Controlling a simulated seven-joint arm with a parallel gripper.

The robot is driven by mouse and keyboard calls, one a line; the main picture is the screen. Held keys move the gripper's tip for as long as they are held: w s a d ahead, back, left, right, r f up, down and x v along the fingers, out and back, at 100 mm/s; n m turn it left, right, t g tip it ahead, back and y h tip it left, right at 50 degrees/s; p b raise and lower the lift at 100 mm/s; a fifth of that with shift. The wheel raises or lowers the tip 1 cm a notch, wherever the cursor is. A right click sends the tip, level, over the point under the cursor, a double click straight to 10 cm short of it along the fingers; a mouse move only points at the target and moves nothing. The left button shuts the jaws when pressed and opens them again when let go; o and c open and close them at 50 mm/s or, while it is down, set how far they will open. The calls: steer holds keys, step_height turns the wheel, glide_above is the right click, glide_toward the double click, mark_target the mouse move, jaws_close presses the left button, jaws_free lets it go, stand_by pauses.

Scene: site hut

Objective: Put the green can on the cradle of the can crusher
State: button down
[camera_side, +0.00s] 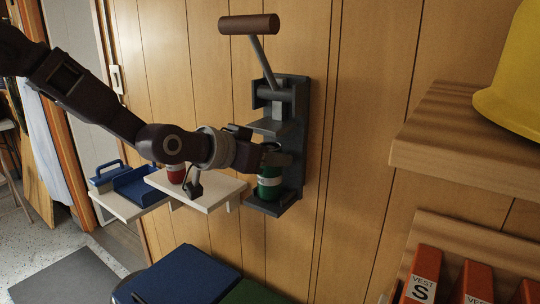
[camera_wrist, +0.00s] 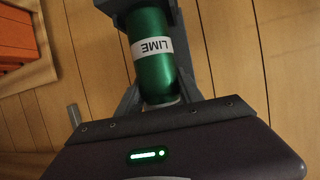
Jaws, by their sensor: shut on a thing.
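The green can (camera_side: 270,182) stands upright in the lower part of the grey can crusher (camera_side: 292,125), over its cradle (camera_side: 275,208). Its base is at or very near the cradle; I cannot tell if it touches. The crusher's press plate is above the can, and its brown-handled lever (camera_side: 248,24) is raised. My gripper (camera_side: 270,157) reaches in from the left and is shut on the can near its top.
A white shelf (camera_side: 215,194) just left of the crusher holds a red can (camera_side: 176,173), close under my arm. A blue toolbox (camera_side: 140,183) sits further left. A wooden shelf with a yellow helmet (camera_side: 512,85) is at right, above orange vest boxes (camera_side: 422,275). The wall right of the crusher is clear.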

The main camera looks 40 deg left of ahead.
steer(key=shift+f, duration=0.2)
steer(key=c, duration=0.8)
jaws_free()
steer(key=shift+o, duration=0.2)
steer(key=shift+s+r, duration=0.1)
steer(key=shift+r, duration=0.15)
steer(key=v, duration=1.2)
steer(key=s+a+f+g, duration=0.2)
steer(key=s, duration=0.6)
steer(key=s+a+f+n+g+y, duration=0.1)
steer(key=s+a+f+g, duration=0.1)
steer(key=s, duration=0.5)
steer(key=s+a+f+g, duration=0.2)
steer(key=s+f+g, duration=0.1)
steer(key=s, duration=0.5)
steer(key=shift+s+f+n+g+y, duration=0.3)
steer(key=shift+f+g, duration=0.1)
steer(key=shift+f, duration=0.2)
